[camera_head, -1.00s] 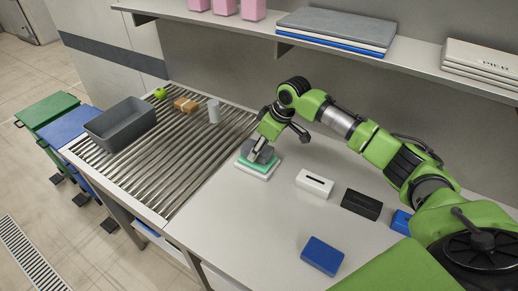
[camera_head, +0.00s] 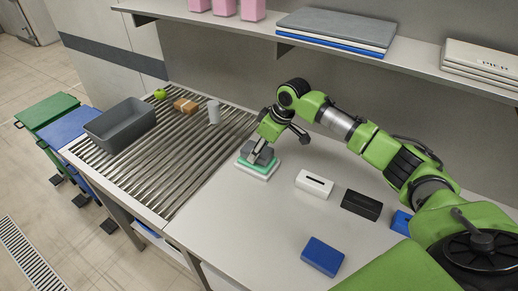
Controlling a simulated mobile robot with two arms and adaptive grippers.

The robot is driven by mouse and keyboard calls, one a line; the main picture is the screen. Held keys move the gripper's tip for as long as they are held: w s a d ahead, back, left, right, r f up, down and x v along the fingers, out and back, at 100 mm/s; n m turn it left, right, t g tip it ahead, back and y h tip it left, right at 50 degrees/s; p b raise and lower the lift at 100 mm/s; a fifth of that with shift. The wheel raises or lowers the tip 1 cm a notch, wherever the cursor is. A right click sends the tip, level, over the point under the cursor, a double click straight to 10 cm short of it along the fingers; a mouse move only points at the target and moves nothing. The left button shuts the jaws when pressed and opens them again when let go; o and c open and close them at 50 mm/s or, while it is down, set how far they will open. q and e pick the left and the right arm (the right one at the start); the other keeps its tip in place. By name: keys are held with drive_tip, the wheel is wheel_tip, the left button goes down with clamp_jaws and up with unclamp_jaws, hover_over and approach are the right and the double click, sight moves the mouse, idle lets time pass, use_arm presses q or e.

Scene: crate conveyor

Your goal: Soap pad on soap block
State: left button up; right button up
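My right gripper (camera_head: 266,147) reaches down from the right onto a green pad (camera_head: 246,163) on a white block (camera_head: 254,174), near the conveyor's right edge. A dark grey shape sits at the fingertips on top of the green pad. I cannot tell whether it is part of the gripper or a piece held in it, nor how far the fingers are closed. The gripper hides the middle of the pad. My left gripper is not in view.
On the table stand a white block (camera_head: 314,184), a black block (camera_head: 361,204), a blue block (camera_head: 401,223) partly behind my arm, and another blue block (camera_head: 322,256). A grey crate (camera_head: 122,127) sits on the roller conveyor (camera_head: 165,165). A shelf (camera_head: 420,68) overhangs the back.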

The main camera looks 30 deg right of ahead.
drive_tip(key=shift+f, duration=0.45)
idle(0.6)
wheel_tip(320, 180, up, 7)
drive_tip(key=p, duration=0.8)
drive_tip(key=shift+r, duration=0.1)
idle(0.4)
idle(0.3)
